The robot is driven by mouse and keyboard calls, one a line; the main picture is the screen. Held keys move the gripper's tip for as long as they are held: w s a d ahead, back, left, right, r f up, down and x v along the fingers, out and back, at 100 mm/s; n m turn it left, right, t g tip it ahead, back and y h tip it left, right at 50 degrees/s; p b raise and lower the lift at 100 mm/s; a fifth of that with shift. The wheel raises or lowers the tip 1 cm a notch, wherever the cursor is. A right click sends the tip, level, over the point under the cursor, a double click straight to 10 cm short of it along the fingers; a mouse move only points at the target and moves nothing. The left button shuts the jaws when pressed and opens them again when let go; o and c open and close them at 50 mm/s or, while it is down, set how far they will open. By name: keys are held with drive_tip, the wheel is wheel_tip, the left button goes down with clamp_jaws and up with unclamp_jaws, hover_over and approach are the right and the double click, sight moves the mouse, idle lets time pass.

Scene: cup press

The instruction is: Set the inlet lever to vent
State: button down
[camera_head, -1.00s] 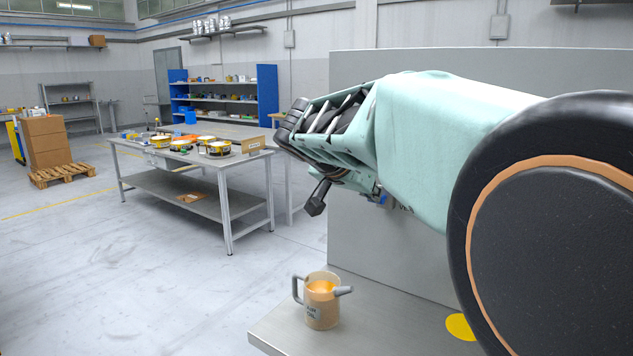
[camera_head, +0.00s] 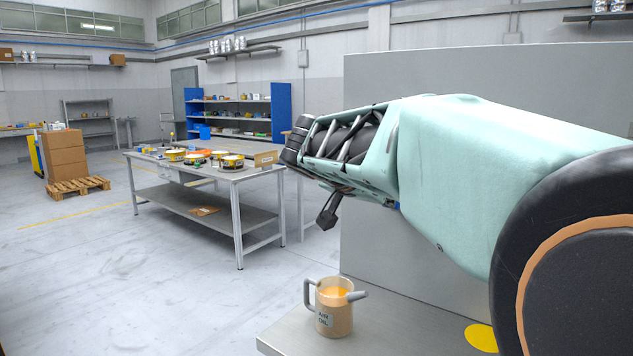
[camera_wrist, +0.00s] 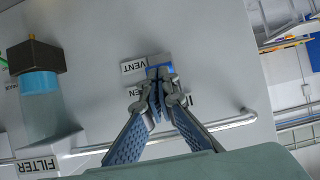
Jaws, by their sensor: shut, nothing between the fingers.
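In the wrist view, my gripper (camera_wrist: 161,92) is shut, its fingertips close in front of a blue part (camera_wrist: 159,68) on the grey panel. The blue part sits beside the VENT label (camera_wrist: 133,68) and is probably the inlet lever. A second label (camera_wrist: 136,90), partly covered and reading "EN", lies below VENT. Another label starting with "I" (camera_wrist: 190,100) is half hidden behind the fingers. The fingers hide much of the lever, so its exact setting and any contact cannot be told. In the head view, my arm hides the lever.
In the head view, an air-oil jug (camera_head: 334,312) stands on the grey bench (camera_head: 395,338) below my arm. A worktable (camera_head: 225,174) stands farther back.

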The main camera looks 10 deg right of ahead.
drive_tip(key=shift+s+a+f+b, duration=0.1)
drive_tip(key=shift+f+b, duration=0.75)
drive_tip(key=shift+b, duration=1.5)
drive_tip(key=shift+f+b, duration=0.95)
drive_tip(key=shift+b, duration=1)
drive_tip(key=shift+r, duration=0.1)
